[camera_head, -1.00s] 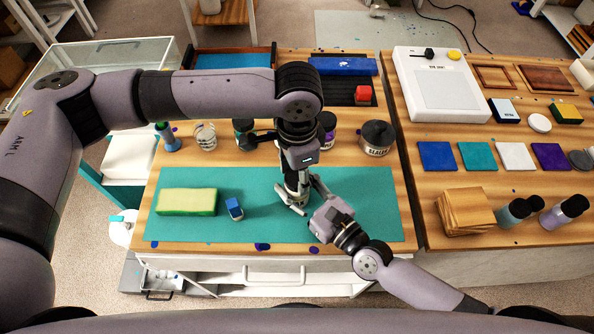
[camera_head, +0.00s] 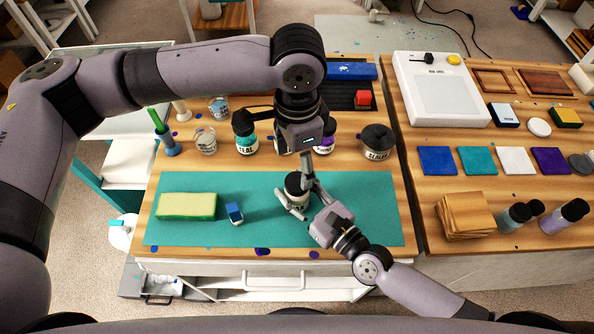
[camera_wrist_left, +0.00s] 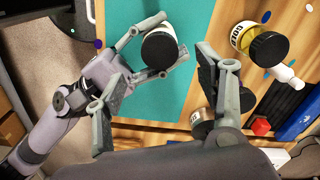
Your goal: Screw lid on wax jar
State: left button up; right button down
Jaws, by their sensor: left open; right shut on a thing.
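The wax jar (camera_head: 297,194) stands on the teal mat (camera_head: 370,195), with a black lid (camera_head: 296,181) on top. The jar also shows in the left wrist view (camera_wrist_left: 163,22), and its lid (camera_wrist_left: 159,51) faces that camera. How tightly the lid sits cannot be told. My right gripper (camera_head: 300,204) is shut on the jar, its fingers on either side of it. My left gripper (camera_head: 302,163) is open and empty, above and slightly behind the lid and apart from it. Its spread fingers frame the lower middle of the left wrist view (camera_wrist_left: 160,82).
The mat's right part is clear.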

pick_arm(q)
notch_tip(320, 180, up, 6)
jog(key=shift+f, duration=0.15)
pick_arm(e)
jog(key=c, duration=0.8)
grip_release()
jog(key=v, duration=1.2)
pick_arm(q)
jog(key=shift+f, duration=0.1)
pick_arm(e)
jog(key=shift+f, duration=0.1)
